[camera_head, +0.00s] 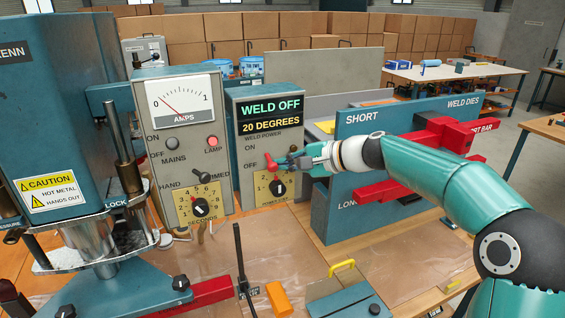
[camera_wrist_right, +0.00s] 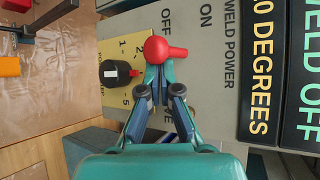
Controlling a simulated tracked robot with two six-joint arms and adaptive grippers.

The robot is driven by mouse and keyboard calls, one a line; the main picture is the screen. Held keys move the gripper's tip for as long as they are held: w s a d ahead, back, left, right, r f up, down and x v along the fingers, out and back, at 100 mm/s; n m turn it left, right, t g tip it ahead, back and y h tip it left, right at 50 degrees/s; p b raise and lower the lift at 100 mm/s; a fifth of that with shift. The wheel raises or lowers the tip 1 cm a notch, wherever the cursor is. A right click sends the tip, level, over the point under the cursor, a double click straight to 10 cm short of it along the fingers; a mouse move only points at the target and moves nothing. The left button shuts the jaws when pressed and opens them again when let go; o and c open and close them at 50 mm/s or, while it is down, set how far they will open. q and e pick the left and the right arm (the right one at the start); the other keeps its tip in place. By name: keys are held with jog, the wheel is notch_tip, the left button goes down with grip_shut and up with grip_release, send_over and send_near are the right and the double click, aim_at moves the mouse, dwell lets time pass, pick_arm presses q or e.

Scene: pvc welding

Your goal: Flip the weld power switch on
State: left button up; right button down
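The weld power switch is a red lever with a round knob (camera_head: 271,163) on the grey weld control box (camera_head: 246,108). It sits beside the OFF label, and the display (camera_head: 270,107) reads WELD OFF, 20 DEGREES. My right gripper (camera_head: 290,161) reaches in from the right at the knob. In the right wrist view the red knob (camera_wrist_right: 157,50) lies just beyond the tips of my right gripper (camera_wrist_right: 158,76). Its fingers converge to nearly touching, and the knob partly covers the tips. I cannot tell whether the tips press on it. My left gripper is out of view.
A black dial (camera_wrist_right: 117,72) on a yellow plate is just below the switch. The ammeter box (camera_head: 184,130) stands to the left. The blue weld dies rack (camera_head: 355,160) stands right, behind my right arm. A press (camera_head: 60,130) fills the left side.

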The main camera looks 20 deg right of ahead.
aim_at(266, 153)
jog(key=shift+r, duration=0.35)
jog(key=shift+s+r, duration=0.1)
jog(key=shift+r, duration=0.55)
jog(key=shift+r+p, duration=0.15)
jog(key=shift+p, duration=0.15)
dwell(1.0)
jog(key=shift+r+p, duration=0.6)
jog(key=shift+r, duration=0.15)
